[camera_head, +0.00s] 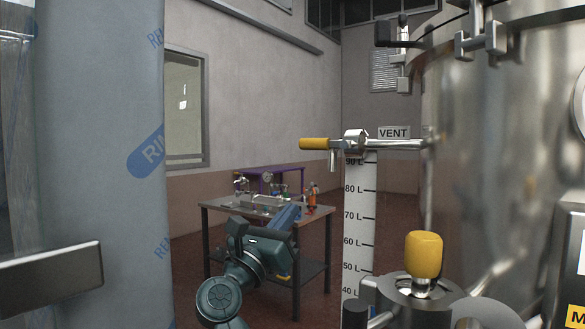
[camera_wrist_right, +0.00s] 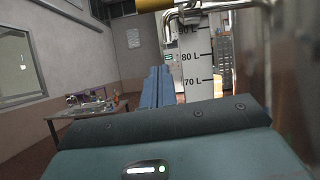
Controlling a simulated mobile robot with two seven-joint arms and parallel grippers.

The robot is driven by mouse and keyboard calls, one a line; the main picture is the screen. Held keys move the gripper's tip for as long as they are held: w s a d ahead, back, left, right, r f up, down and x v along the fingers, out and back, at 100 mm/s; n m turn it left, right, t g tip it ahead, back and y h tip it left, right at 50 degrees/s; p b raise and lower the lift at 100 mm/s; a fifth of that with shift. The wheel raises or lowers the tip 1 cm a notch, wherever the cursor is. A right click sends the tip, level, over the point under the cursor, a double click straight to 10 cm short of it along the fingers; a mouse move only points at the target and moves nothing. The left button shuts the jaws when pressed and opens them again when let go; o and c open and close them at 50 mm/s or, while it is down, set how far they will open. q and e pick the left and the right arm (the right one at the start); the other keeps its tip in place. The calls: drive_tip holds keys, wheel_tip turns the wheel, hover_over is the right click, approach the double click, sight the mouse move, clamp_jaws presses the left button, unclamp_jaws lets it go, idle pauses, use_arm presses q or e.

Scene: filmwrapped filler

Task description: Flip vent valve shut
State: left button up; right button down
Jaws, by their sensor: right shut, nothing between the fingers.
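The vent valve (camera_head: 355,143) sits on a thin metal pipe at the left of the steel tank (camera_head: 470,140), under a VENT label (camera_head: 394,133). Its yellow handle (camera_head: 314,143) points left, level and roughly in line with the pipe. The handle also shows at the top edge of the right wrist view (camera_wrist_right: 155,4). My right gripper (camera_head: 290,215) is shut and empty, below and left of the handle and apart from it. Its blue fingers (camera_wrist_right: 155,88) are together in the wrist view. My left gripper is not in view.
A litre scale (camera_head: 358,230) hangs below the valve. A second yellow knob (camera_head: 424,254) stands lower right. A film-wrapped column (camera_head: 100,150) fills the left side. A metal table (camera_head: 265,218) with small items stands behind my right gripper.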

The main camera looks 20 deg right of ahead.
sight(324, 144)
drive_tip(key=shift+w+a+r+m+g, duration=0.25)
drive_tip(key=shift+w+r+m+g, duration=0.15)
drive_tip(key=shift+r+m, duration=0.15)
use_arm(q)
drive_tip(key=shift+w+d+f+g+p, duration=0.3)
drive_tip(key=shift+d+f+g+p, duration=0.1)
drive_tip(key=shift+p, duration=0.7)
use_arm(e)
drive_tip(key=w+d+r, duration=0.4)
drive_tip(key=d+r, duration=0.3)
drive_tip(key=r, duration=0.1)
drive_tip(key=shift+r, duration=0.15)
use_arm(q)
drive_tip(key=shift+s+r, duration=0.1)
use_arm(e)
drive_tip(key=shift+w, duration=0.2)
